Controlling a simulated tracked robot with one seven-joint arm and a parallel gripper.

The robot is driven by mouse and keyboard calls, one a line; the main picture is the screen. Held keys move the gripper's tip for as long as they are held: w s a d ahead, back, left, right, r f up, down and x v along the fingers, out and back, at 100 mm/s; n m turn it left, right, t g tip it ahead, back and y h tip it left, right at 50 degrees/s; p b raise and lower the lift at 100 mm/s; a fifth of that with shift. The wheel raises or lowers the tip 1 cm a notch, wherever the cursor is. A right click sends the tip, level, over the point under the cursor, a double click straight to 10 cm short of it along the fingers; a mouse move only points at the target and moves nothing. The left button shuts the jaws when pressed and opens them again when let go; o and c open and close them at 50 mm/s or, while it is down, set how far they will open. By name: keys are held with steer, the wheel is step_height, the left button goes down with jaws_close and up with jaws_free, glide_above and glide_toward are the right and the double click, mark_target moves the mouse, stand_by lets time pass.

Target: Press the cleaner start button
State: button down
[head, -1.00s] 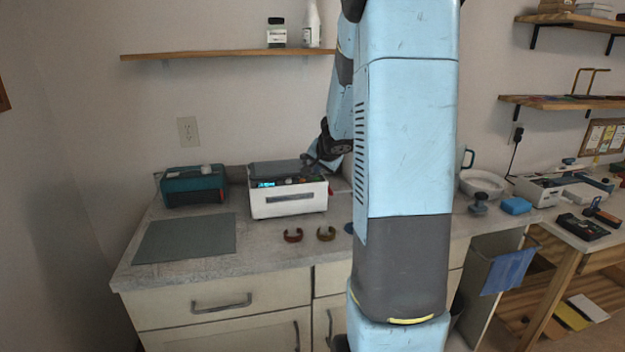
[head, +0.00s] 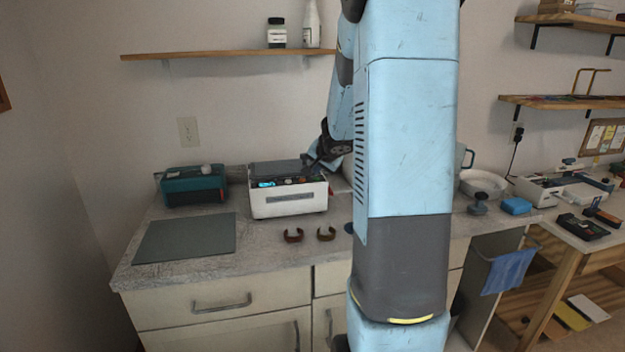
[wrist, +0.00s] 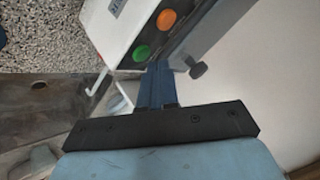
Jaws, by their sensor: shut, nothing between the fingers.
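The cleaner looks like a white box (head: 289,199) with a dark lid on the counter; it also shows in the wrist view (wrist: 109,28). In the wrist view its panel carries a green button (wrist: 141,53) and an orange button (wrist: 166,20). No label on the buttons is readable. My gripper (wrist: 158,70) is shut and empty, its fingertips close beside the green button. I cannot tell whether they touch it. In the head view my gripper (head: 312,167) is at the right rear of the box, partly hidden by my arm.
A teal box (head: 193,188) stands left of the cleaner, and a grey mat (head: 184,239) lies in front of it. A wooden shelf (head: 228,54) hangs above. A dark knob (wrist: 198,71) juts out near the fingers.

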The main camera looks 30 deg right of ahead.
mark_target(318, 179)
steer(key=shift+s+f, duration=0.15)
steer(key=shift+f, duration=0.2)
steer(key=shift+f, duration=0.15)
stand_by(0.4)
steer(key=shift+r, duration=0.65)
steer(key=shift+r, duration=0.1)
steer(key=shift+r, duration=2.9)
